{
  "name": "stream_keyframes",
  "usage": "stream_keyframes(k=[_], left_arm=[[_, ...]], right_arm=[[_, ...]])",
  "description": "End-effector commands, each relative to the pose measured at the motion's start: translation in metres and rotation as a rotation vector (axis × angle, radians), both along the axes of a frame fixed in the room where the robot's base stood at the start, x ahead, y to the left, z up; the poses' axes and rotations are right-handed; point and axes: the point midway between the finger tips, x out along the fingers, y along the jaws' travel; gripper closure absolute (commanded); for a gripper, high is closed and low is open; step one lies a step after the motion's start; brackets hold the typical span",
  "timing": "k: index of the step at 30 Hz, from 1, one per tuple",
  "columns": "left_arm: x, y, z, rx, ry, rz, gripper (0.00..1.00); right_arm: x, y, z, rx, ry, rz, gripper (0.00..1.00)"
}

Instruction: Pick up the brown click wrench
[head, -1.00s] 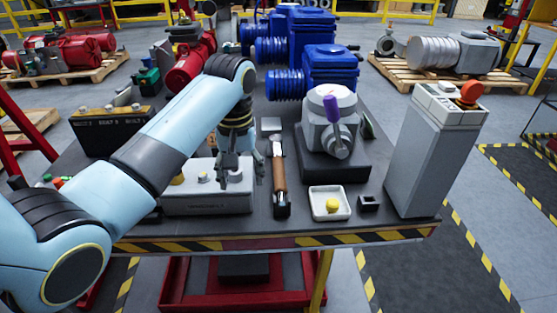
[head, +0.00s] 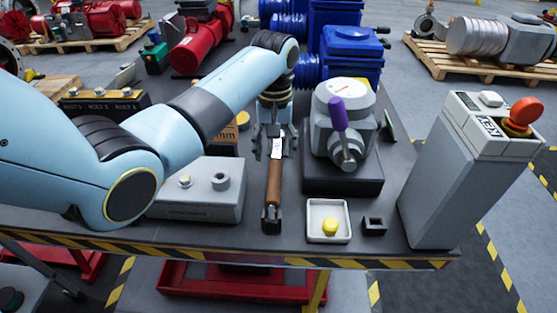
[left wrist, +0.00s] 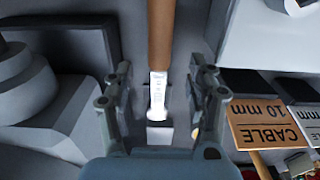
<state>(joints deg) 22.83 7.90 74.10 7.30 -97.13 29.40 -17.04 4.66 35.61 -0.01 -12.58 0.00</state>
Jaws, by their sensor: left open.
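The click wrench (head: 273,185) has a brown handle and a silver shaft, and lies lengthwise on the table with its handle end in a dark holder near the front edge. It also shows in the left wrist view (left wrist: 159,35), running down between my fingers. My left gripper (head: 276,150) is open, with one finger on each side of the silver shaft. In the left wrist view my left gripper (left wrist: 161,75) shows gaps on both sides of the shaft, so it holds nothing. The wrench's far end is partly hidden by the gripper. My right gripper is not in view.
A grey valve actuator (head: 345,115) with a purple-handled lever stands right of the wrench. A white tray (head: 313,232) with a yellow knob lies front right. A grey box (head: 200,190) stands left. A cable box (left wrist: 265,120) is close by.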

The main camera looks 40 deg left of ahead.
Motion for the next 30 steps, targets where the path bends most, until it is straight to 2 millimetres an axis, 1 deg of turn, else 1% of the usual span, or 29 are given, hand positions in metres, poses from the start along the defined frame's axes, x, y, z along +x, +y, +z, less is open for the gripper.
stream_keyframes(k=[1,3,5,8,12,15,18,23,24,25,30], left_arm=[[0.0,0.0,-0.007,-0.001,0.001,0.0,0.43],[0.0,0.0,-0.013,0.0,0.0,0.0,0.43],[0.0,0.0,-0.016,0.0,-0.001,-0.001,0.43],[-0.001,0.0,-0.027,-0.001,0.001,-0.001,0.43],[-0.002,0.0,-0.05,-0.001,0.002,-0.001,0.43],[-0.001,0.0,-0.063,-0.001,-0.001,-0.001,0.43],[-0.001,0.0,-0.068,-0.001,-0.003,-0.002,0.43],[-0.001,0.0,-0.068,-0.001,-0.003,-0.002,0.43],[-0.001,0.0,-0.068,-0.001,-0.003,-0.002,0.45],[-0.001,0.0,-0.068,-0.001,-0.003,-0.002,0.48],[-0.001,0.0,-0.068,-0.001,-0.003,-0.001,0.71]], right_arm=[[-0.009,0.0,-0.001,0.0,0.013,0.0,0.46],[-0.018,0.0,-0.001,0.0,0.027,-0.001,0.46],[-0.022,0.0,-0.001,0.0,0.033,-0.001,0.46],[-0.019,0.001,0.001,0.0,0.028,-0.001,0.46],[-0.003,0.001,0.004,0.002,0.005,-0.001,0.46],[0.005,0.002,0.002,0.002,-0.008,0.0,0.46],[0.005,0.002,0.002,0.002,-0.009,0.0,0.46],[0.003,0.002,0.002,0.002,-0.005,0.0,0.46],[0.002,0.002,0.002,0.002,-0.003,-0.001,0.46],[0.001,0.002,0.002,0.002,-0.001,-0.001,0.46],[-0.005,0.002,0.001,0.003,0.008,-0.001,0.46]])
